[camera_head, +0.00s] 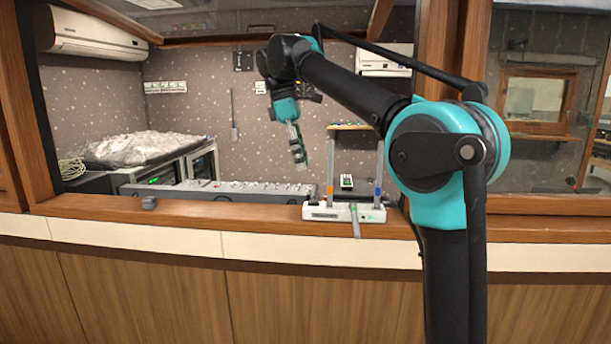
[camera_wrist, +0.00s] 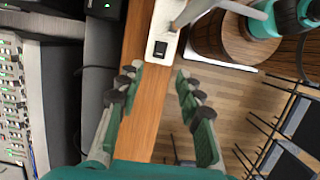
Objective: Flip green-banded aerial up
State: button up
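A white box (camera_head: 322,212) with several grey aerials stands on the wooden ledge. The green-banded aerial (camera_head: 356,222) lies folded down, sticking out over the box's front edge. The orange-banded aerial (camera_head: 330,165) and the blue-banded aerial (camera_head: 379,170) stand upright at the box's ends. My gripper (camera_head: 300,160) hangs above and to the left of the box, apart from it. In the wrist view my gripper (camera_wrist: 158,78) is open and empty, over the ledge. The box's end (camera_wrist: 161,35) shows beyond the fingertips; aerial bands are not readable there.
A long grey mixing console (camera_head: 220,189) lies behind the ledge (camera_head: 100,206). A small dark grey object (camera_head: 149,202) sits on the ledge at left. A small device with a green display (camera_head: 346,181) stands behind the box. The wooden post at right bounds the opening.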

aim_at(356, 225)
jog(key=k+j, duration=0.45)
jog(key=j, duration=0.3)
jog(key=k+j, duration=0.25)
jog(key=j, duration=0.1)
